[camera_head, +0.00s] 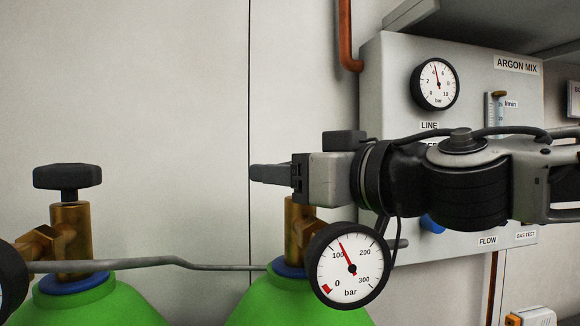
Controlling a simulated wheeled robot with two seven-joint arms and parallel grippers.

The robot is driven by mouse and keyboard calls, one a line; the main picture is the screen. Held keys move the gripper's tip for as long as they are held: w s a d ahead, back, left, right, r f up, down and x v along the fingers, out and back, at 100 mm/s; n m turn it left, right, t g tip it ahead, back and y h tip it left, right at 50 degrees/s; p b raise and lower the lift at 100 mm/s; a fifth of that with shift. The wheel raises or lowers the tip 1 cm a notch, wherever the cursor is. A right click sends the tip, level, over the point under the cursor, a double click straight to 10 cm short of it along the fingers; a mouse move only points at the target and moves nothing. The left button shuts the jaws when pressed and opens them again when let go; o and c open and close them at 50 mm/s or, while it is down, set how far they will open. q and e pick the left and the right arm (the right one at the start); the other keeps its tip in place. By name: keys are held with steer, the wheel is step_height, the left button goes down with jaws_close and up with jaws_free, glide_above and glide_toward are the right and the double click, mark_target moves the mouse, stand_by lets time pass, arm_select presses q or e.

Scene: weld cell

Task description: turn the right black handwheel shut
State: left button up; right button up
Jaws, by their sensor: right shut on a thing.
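The right cylinder's brass valve (297,225) stands on a green cylinder (265,305) in the middle of the head view. My right gripper (272,174) comes in from the right, level, at the top of this valve. It is shut on the right black handwheel, which the gripper hides, so its turn cannot be read. The pressure gauge (349,269) beside this valve has its needle a little above 100 bar. My left gripper is not in view.
A left black handwheel (67,177) sits on another brass valve and green cylinder (95,305). A thin grey pipe (150,262) runs between the valves. A grey ARGON MIX panel (392,75) with a line gauge (435,84) stands behind my right arm. The wall space between the handwheels is clear.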

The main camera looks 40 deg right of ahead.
steer(key=o, duration=1)
steer(key=shift+c, duration=0.2)
steer(key=shift+s, duration=0.1)
